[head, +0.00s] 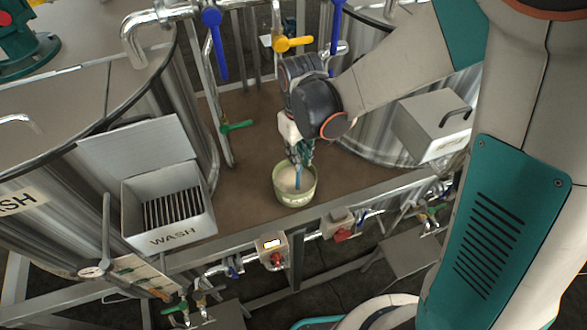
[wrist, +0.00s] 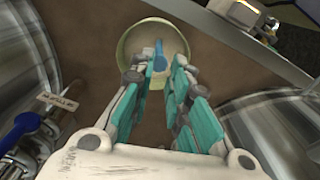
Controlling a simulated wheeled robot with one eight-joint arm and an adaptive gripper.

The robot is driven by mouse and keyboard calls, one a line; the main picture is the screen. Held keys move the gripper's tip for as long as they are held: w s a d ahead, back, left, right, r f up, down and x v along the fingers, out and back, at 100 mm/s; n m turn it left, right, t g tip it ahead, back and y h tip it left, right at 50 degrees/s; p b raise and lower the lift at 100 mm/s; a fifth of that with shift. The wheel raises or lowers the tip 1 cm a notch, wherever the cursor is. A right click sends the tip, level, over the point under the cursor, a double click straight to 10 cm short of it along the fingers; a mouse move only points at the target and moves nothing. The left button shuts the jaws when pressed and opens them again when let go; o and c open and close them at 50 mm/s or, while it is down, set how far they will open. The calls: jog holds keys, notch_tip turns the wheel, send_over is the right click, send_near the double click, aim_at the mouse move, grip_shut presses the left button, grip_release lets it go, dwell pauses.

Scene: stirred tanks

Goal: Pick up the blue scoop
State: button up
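The blue scoop (head: 298,177) stands in a pale green bowl (head: 283,199) with whitish contents, its handle pointing up. In the wrist view the scoop (wrist: 159,48) shows just beyond my fingertips, nearer the left finger. The bowl (wrist: 126,50) lies ahead of the fingers there. My gripper (head: 304,158) points down over the bowl, close to the scoop's handle. In the wrist view my gripper (wrist: 168,66) has its teal-padded fingers apart, with brown floor showing between them. I cannot tell whether a finger touches the handle.
The bowl is on a brown platform (head: 245,180) between steel tanks. A grey WASH box (head: 170,237) with dark slats stands left, and a lidded grey box (head: 432,125) stands right. Pipes with blue, yellow and green valve handles rise behind; a rail with valves runs in front.

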aim_at(298, 173)
notch_tip(298, 173, down, 8)
jog(key=b, duration=0.4)
jog(key=shift+b, duration=0.35)
jog(key=shift+w+f+b, duration=0.15)
jog(key=shift+f+b, duration=0.5)
jog(key=shift+f, duration=0.7)
jog(key=shift+w+f+b, duration=0.1)
jog(key=shift+f+b, duration=0.55)
jog(key=shift+f, duration=0.7)
jog(key=shift+r, duration=0.1)
grip_shut()
